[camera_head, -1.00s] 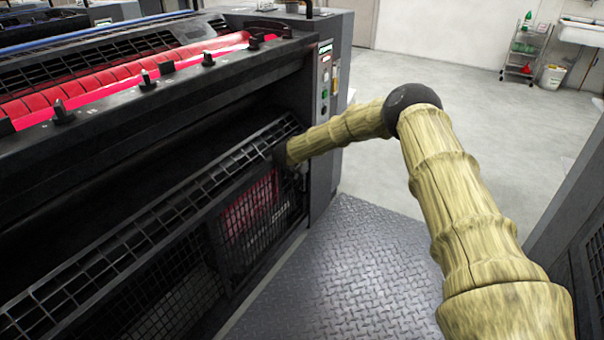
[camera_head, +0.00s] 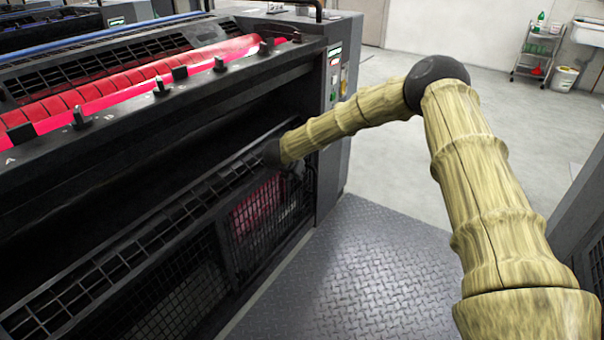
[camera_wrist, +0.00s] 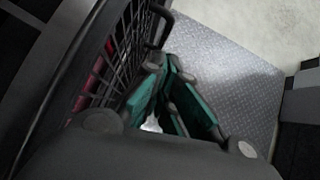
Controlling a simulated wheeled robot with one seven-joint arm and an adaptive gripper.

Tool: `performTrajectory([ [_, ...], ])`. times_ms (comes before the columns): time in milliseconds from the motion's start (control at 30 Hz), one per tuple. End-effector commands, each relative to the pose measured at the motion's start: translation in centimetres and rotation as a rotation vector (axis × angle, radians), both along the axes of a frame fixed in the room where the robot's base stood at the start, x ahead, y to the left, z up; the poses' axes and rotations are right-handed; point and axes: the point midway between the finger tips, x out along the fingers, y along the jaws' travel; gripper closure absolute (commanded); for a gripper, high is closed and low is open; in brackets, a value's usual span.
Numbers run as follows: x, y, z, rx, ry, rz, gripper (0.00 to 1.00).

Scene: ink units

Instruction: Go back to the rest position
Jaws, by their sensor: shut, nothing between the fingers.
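My arm (camera_head: 490,200) reaches from the lower right, bends at a dark round joint, and extends left to the front of the press. Its far end is beside the black mesh guard, and the fingers cannot be made out in the head view. In the wrist view my gripper (camera_wrist: 166,68) has green fingers with grey joints. The fingertips meet, and nothing is held between them. The mesh guard (camera_wrist: 118,60) is close on the left of the fingers.
The press has red rollers (camera_head: 130,85) on top, a dark recess and a mesh guard (camera_head: 270,215). A control panel (camera_head: 334,80) is at its right end. Metal tread-plate floor (camera_head: 370,270) lies clear below. Another grey unit (camera_head: 585,215) stands at right. A shelf cart (camera_head: 537,55) is far back.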

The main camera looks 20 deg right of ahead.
Motion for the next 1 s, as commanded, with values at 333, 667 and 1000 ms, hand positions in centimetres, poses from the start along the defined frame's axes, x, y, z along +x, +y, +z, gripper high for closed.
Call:
performTrajectory([
  [333,-1.1,1.2,-0.1,-0.028,0.023,0.05,1.0],
  [667,-10.8,6.7,-10.8,-0.441,0.338,0.785,1.0],
  [1000,-27.3,10.3,-20.7,-0.873,0.67,1.713,1.0],
])
